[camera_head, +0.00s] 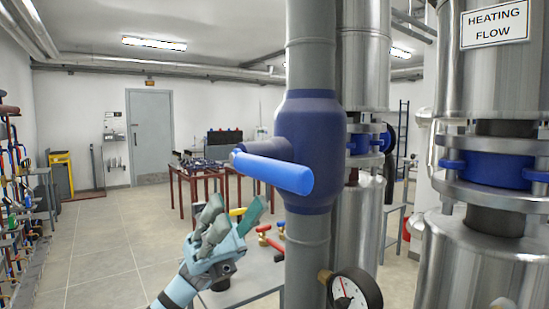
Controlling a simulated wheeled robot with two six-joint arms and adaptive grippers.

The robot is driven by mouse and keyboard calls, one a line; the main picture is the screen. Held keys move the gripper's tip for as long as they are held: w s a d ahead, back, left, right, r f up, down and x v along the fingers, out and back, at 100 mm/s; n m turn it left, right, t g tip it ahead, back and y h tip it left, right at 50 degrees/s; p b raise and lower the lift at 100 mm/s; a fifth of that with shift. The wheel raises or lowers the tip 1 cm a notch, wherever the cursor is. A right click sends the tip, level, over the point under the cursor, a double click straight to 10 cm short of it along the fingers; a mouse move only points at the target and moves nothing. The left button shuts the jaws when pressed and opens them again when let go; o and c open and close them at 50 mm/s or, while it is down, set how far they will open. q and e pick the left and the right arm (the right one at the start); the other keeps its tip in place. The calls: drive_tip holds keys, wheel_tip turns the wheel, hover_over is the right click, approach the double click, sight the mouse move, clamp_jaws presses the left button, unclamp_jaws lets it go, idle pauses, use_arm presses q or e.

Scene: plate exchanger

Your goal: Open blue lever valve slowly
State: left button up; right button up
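The blue lever (272,172) juts from the left side of a dark blue valve body (309,140) on a grey vertical pipe. The lever points toward me, slightly down and right, across the pipe. My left gripper (236,212) is below and left of the lever, its fingers spread and pointing up. My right gripper does not show.
A pressure gauge (354,293) sits at the pipe's lower right. Large metal pipes with a HEATING FLOW sign (495,23) fill the right. A bench (247,287) with red-handled fittings lies behind my gripper. The floor at left (100,240) is clear.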

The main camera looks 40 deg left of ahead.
sight(270, 159)
use_arm(q)
drive_tip(key=p+x, duration=0.1)
drive_tip(key=x, duration=0.2)
drive_tip(key=p+x, duration=0.1)
drive_tip(key=x, duration=0.2)
drive_tip(key=p+x, duration=0.1)
drive_tip(key=x, duration=0.2)
drive_tip(key=shift+w+d+r, duration=0.2)
drive_tip(key=shift+r, duration=0.1)
drive_tip(key=shift+s+d+r+p, duration=0.15)
drive_tip(key=shift+s+d+p, duration=0.05)
drive_tip(key=shift+p, duration=0.1)
clamp_jaws()
